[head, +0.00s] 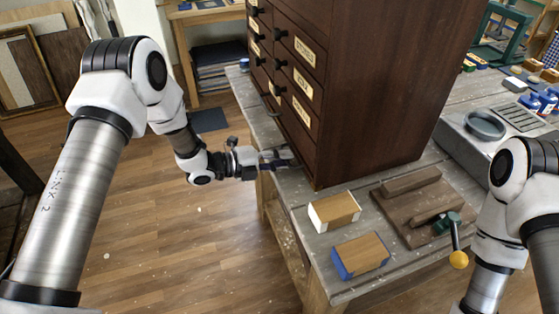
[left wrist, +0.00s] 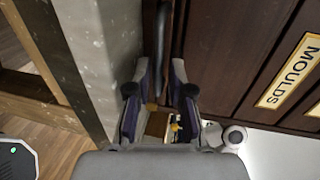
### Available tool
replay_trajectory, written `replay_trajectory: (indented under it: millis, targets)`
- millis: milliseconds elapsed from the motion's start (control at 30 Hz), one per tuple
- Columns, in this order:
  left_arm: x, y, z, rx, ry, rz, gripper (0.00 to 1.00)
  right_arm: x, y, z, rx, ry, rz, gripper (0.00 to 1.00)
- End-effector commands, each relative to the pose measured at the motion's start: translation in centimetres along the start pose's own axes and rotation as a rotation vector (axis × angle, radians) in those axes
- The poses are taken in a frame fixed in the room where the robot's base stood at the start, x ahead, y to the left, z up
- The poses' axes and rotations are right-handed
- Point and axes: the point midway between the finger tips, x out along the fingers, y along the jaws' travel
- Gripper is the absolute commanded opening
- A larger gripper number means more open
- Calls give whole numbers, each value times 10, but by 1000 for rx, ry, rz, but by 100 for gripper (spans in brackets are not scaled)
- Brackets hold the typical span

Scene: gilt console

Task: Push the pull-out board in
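A dark brown cabinet (head: 370,90) with labelled drawers stands on the grey bench. Low on its drawer face a thin dark strip with a bar handle (head: 268,107) runs along the bottom; I take it for the pull-out board, but how far it sticks out is hard to tell. The dark bar (left wrist: 163,45) also shows in the left wrist view, ahead of the fingers. My left gripper (head: 282,158) is beside the cabinet's lower front, over the bench edge. Its fingers (left wrist: 160,108) are apart with nothing gripped between them. My right gripper is out of view.
A grey tray with a round dish (head: 486,125) is at right. Floor left of the bench is open.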

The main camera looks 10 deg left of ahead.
Motion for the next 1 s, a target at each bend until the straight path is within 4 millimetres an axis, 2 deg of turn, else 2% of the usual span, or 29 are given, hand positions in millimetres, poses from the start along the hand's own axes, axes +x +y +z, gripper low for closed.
replay_trajectory:
  millis: [167,267,367,600,700,833,1000]
  targets:
    - [-1,1,0,-1,0,1,21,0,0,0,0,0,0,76]
    - [-8,1,1,-2,-2,1,21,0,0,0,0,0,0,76]
    - [-26,1,1,-5,-3,1,21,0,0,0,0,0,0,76]
    - [-87,0,2,-4,-4,-2,21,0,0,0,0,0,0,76]
    - [-106,0,1,-3,-3,0,21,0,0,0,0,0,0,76]
    - [-117,0,1,-1,0,2,21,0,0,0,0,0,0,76]
    - [-118,1,0,-1,2,3,21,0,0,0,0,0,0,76]
